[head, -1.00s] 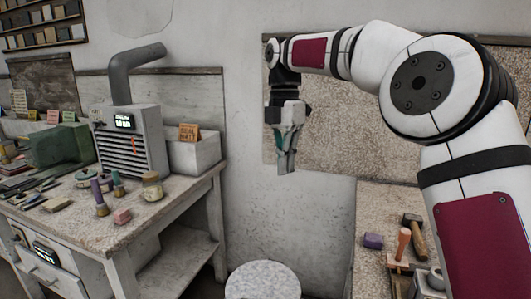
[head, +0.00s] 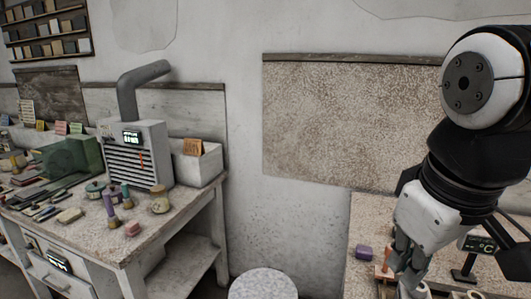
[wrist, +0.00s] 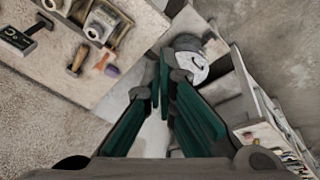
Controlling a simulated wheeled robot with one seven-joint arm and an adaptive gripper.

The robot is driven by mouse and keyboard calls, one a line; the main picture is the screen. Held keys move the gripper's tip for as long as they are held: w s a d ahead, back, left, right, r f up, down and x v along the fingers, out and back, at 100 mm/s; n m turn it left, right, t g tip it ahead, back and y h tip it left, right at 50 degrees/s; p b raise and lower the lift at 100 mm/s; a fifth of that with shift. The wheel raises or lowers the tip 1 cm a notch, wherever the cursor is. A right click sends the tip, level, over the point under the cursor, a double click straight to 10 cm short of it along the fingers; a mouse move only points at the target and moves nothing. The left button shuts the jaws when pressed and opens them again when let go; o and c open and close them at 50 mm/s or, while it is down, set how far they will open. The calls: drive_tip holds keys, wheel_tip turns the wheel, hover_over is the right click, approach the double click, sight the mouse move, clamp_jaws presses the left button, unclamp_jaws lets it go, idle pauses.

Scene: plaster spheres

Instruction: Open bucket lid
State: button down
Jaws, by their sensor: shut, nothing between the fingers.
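A round, speckled pale top (head: 262,284) shows at the bottom edge of the head view, on the floor between the two benches. It may be the bucket's lid; its sides are out of frame and no handle shows. In the wrist view, a rounded grey and white object (wrist: 190,65) lies just beyond the fingers; I cannot tell if it is the same thing. My gripper (head: 404,262) hangs fingers down in front of the right bench, to the right of the round top and apart from it. In the wrist view its green fingers (wrist: 163,90) are together and empty.
The right bench (head: 366,215) carries a purple block (head: 364,252), an orange-handled tool (head: 386,258) and a small device on a stand (head: 478,244). The left bench (head: 90,238) holds a vented grey machine (head: 135,152) and several small tools. Floor space between the benches is narrow.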

drive_tip(key=s+d+f+m, duration=0.1)
drive_tip(key=s+f+m, duration=0.2)
drive_tip(key=s+m, duration=0.15)
drive_tip(key=w+a+f+n+h+b, duration=0.1)
drive_tip(key=w+a+f+n+b, duration=0.35)
drive_tip(key=w+f+n, duration=0.35)
drive_tip(key=w+a+f+n+b, duration=0.3)
drive_tip(key=w+f+n+b, duration=0.3)
drive_tip(key=w+n, duration=0.3)
drive_tip(key=w+a+f+n+b, duration=0.55)
drive_tip(key=a+f+n, duration=0.3)
drive_tip(key=f, duration=0.25)
drive_tip(key=w+a+f+n+b, duration=0.4)
drive_tip(key=w+a+f+n, duration=0.25)
drive_tip(key=a+f, duration=0.35)
drive_tip(key=shift+y, duration=0.3)
drive_tip(key=b+x, duration=0.1)
drive_tip(key=x, duration=0.2)
drive_tip(key=b+x, duration=0.1)
drive_tip(key=x, duration=0.2)
drive_tip(key=s+b+x, duration=0.1)
drive_tip(key=x, duration=0.2)
drive_tip(key=shift+a+f, duration=0.15)
drive_tip(key=shift+f, duration=0.2)
drive_tip(key=shift+r, duration=0.15)
